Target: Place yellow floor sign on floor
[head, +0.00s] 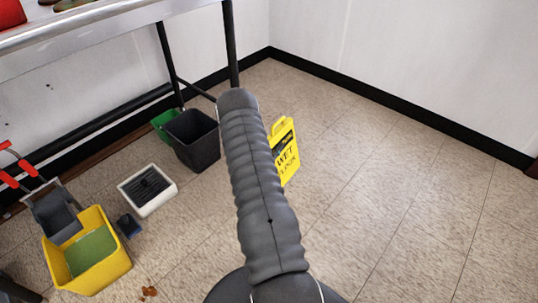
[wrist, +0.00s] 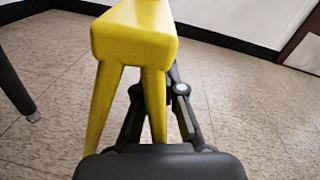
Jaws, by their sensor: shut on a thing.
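The yellow wet floor sign (head: 287,156) shows in the head view just right of my arm, which covers its left part. It looks upright, with black lettering on its face. In the wrist view the sign's top (wrist: 134,32) fills the upper middle, with its legs running down between and beside my fingers. My gripper (wrist: 160,105) is shut on the sign. In the head view my gripper is hidden behind my arm. Whether the sign's feet touch the floor (head: 390,190) cannot be told from these frames.
A steel table (head: 110,22) stands along the left wall. Near it are a black bin (head: 192,138), a green bin (head: 163,122), a white floor drain box (head: 147,190) and a yellow mop bucket (head: 108,265). Brown debris (head: 149,291) lies on the floor. The floor to the right is clear.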

